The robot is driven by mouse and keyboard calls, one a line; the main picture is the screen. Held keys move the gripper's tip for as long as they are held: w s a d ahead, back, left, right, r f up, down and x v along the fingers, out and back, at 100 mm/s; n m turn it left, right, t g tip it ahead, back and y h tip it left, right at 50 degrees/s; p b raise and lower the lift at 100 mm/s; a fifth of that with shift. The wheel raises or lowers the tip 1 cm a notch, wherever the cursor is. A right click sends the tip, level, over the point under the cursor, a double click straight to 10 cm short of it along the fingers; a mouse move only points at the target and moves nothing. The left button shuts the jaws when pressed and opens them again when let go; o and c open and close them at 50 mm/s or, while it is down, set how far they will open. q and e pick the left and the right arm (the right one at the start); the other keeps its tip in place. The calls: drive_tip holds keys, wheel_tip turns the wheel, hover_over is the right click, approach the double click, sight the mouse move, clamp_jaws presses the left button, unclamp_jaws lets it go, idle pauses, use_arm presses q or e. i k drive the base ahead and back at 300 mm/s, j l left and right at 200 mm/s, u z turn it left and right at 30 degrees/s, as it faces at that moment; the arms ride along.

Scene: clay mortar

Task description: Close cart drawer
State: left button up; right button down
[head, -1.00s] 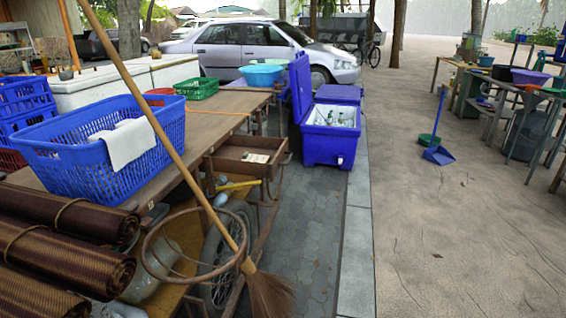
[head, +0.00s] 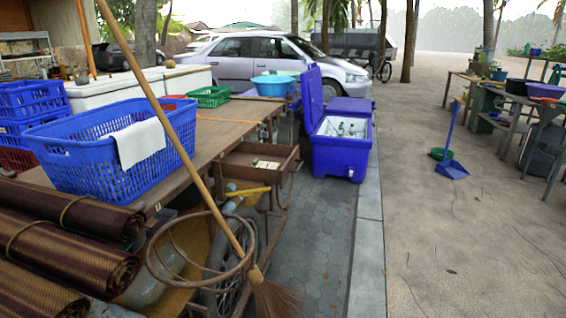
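The cart (head: 222,142) has a long brown wooden top and stands on the left, with a spoked wheel under it. Its wooden drawer (head: 258,178) sticks out from the right side below the top, open, with a small pale item inside. A yellow-handled object shows just below the drawer. Neither of my grippers is in view.
A broom (head: 178,130) leans across the cart's near side. A blue basket (head: 105,150) with a white cloth and rolled mats (head: 60,250) lie at left. An open blue cooler (head: 340,158) stands beyond the drawer. The paving (head: 308,235) right of the cart is clear.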

sight(251, 160)
drive_tip(key=i+l+u, duration=0.1)
drive_tip(key=i+u, duration=0.3)
drive_tip(key=i+l+u, duration=0.2)
drive_tip(key=u, duration=0.2)
